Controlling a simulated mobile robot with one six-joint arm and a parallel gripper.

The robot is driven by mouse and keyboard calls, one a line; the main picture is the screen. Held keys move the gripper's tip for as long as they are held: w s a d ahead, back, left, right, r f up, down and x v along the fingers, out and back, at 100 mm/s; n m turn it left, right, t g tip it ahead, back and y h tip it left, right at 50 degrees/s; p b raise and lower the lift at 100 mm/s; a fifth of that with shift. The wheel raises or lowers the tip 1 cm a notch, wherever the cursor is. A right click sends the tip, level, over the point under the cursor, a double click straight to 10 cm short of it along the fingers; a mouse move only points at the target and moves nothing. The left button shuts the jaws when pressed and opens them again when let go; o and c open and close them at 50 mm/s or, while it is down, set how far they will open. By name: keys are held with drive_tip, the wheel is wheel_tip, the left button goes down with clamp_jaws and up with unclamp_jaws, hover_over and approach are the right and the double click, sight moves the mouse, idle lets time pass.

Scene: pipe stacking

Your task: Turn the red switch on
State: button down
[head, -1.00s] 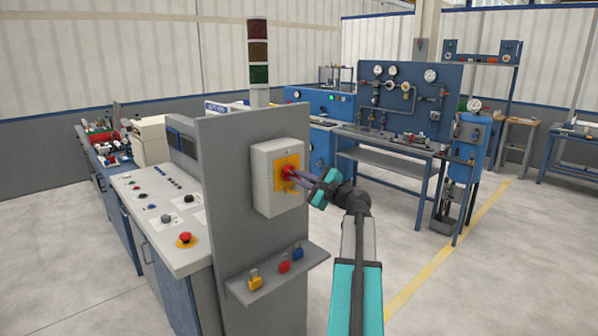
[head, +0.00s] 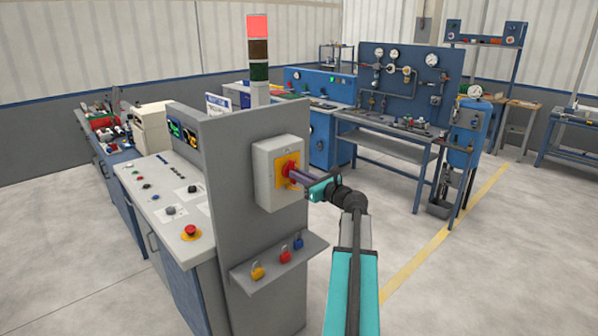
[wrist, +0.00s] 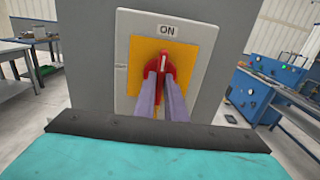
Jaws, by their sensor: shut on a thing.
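The red switch (head: 286,169) sits on a yellow plate on a light grey box (head: 264,186), fixed to the side of the grey panel. In the wrist view the red switch (wrist: 162,66) stands upright, its white mark pointing up at the "ON" label (wrist: 167,31). My gripper (head: 293,174) reaches the switch from the right. Its two purple-grey fingers (wrist: 162,84) are shut on the red handle and hide its lower part.
A grey ledge (head: 278,265) with yellow, red and blue padlocks juts out below the box. A control desk (head: 158,196) with a red button is at left. The signal tower's top lamp (head: 257,27) glows red. Open floor lies at right.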

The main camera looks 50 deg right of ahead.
idle(0.3)
drive_tip(key=c, duration=1.8)
unclamp_jaws()
drive_tip(key=s+b, duration=0.1)
drive_tip(key=s, duration=0.3)
drive_tip(key=s+b, duration=0.1)
drive_tip(key=s, duration=0.4)
drive_tip(key=s+a+b, duration=0.1)
drive_tip(key=s+b, duration=0.1)
drive_tip(key=s, duration=0.2)
drive_tip(key=shift+s, duration=0.4)
